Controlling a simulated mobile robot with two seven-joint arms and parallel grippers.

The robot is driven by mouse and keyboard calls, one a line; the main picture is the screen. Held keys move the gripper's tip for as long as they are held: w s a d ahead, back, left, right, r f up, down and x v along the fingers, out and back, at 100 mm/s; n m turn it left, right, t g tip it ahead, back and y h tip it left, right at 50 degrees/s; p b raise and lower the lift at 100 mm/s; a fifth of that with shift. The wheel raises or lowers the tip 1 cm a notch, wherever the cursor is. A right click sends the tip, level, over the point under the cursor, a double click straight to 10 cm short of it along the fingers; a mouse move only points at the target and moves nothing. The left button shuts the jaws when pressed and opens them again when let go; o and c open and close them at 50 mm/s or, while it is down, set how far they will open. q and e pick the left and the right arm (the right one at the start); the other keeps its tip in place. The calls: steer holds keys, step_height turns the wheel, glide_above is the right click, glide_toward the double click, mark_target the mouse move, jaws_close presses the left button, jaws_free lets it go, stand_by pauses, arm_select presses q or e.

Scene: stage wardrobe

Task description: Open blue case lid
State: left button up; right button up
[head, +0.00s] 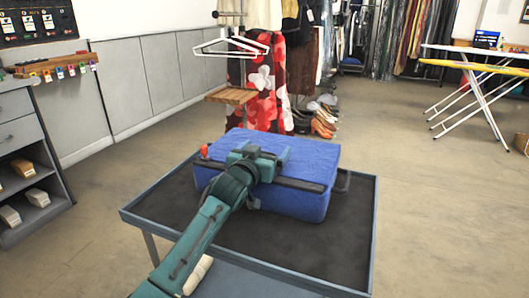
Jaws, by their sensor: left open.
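The blue case (310,158) lies on a dark-topped table, and its lid looks shut. A dark strip (302,185) runs along its near top edge, and a dark handle (343,181) shows at its right end. My left gripper (267,153) is open, over the near left part of the lid. It hides part of the lid and the near edge; I cannot tell whether it touches the case. My right gripper is not in view.
The table (345,258) has a raised blue-grey rim and bare room in front of the case. A small red object (204,151) is at the case's left end. A clothes rack stands behind, and an ironing board (475,68) stands at the right.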

mark_target(271, 151)
arm_select(q)
steer(key=shift+c, duration=0.4)
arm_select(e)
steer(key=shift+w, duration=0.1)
